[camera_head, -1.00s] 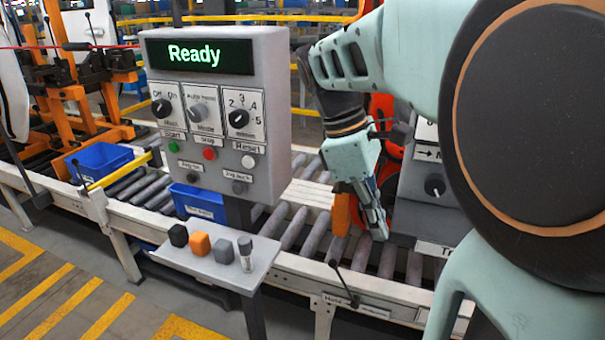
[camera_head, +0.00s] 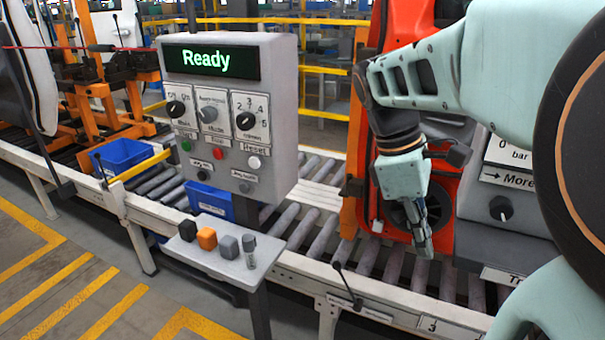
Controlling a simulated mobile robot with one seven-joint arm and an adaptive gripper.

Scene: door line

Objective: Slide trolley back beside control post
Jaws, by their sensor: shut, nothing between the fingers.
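The control post (camera_head: 226,110) stands at the centre-left, its screen reading "Ready". An orange upright with a black clamp (camera_head: 349,215), apparently part of the trolley, stands on the rollers just right of the post. The trolley seems to carry an orange-red door panel (camera_head: 405,85) with a round speaker; its base is largely hidden by my arm and the rail. My gripper (camera_head: 425,248) is shut and empty, pointing down in front of the door panel's lower part, right of the orange upright. I cannot tell whether it touches the panel.
The roller conveyor (camera_head: 312,228) runs across the scene. A small shelf (camera_head: 215,262) with several little blocks juts out before the post. A black lever (camera_head: 346,285) rises at the front rail. A grey gauge box (camera_head: 505,185) stands right. Another orange carrier (camera_head: 95,90) stands left.

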